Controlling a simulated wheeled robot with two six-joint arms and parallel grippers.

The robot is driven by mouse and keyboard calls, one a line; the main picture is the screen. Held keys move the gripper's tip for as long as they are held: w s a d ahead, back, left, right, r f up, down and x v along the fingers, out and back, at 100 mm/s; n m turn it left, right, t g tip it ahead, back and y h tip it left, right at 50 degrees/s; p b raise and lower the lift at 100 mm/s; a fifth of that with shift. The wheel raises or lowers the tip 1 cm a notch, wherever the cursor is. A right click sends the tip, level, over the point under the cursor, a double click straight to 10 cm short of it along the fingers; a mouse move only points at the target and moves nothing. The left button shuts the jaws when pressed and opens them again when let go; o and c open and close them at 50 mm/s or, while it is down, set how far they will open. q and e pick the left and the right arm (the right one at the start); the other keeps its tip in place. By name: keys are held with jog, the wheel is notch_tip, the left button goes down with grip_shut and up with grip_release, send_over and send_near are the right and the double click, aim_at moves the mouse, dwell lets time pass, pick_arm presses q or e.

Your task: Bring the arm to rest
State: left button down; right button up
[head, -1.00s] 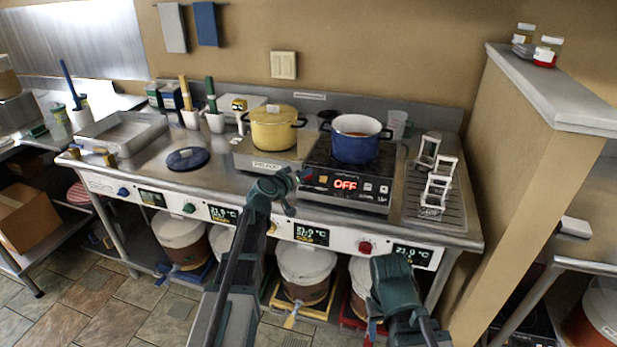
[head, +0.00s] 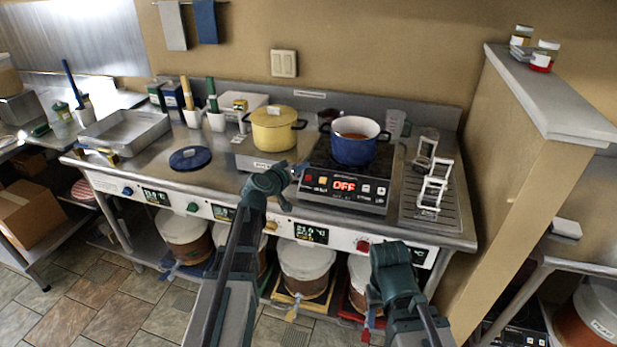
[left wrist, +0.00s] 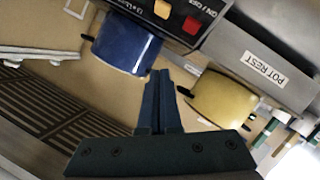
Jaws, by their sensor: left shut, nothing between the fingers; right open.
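My left gripper (head: 284,172) is shut and empty. In the head view it shows in front of the induction hob's left end and the pot rest. In the left wrist view its fingers (left wrist: 158,98) are together, with nothing between them. My right gripper (head: 388,258) is low at the counter's front, on the right; it is open, its fingertips mostly hidden by its own body. The blue pot (head: 354,148) stands on the hob (head: 343,188), whose display reads OFF. The yellow pot (head: 272,134) stands on the pot rest (head: 262,162). Both pots also show in the left wrist view.
A dark blue disc (head: 190,158) and a metal tray (head: 124,130) lie at left. Several lidded buckets (head: 306,262) stand beneath the counter. A partition wall (head: 500,180) bounds the right side.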

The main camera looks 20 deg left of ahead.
pick_arm(q)
jog(key=s+d+f+m+g+h, duration=0.1)
jog(key=s+d+f+m+g, duration=0.3)
jog(key=s+d, duration=0.4)
jog(key=s+d+f+m+g+h, duration=0.15)
jog(key=s+d+f+g, duration=0.35)
jog(key=d, duration=0.5)
jog(key=s+f+m+g+y, duration=0.1)
jog(key=s+f+g+y, duration=0.1)
jog(key=s, duration=0.8)
jog(key=s+a+f+m+g+y, duration=0.1)
jog(key=s+f+g+y, duration=0.2)
jog(key=s+y, duration=0.3)
jog(key=s+f, duration=0.1)
jog(key=s, duration=0.3)
jog(key=shift+s+f+g, duration=0.3)
jog(key=shift+s+f, duration=0.05)
jog(key=shift+f, duration=0.05)
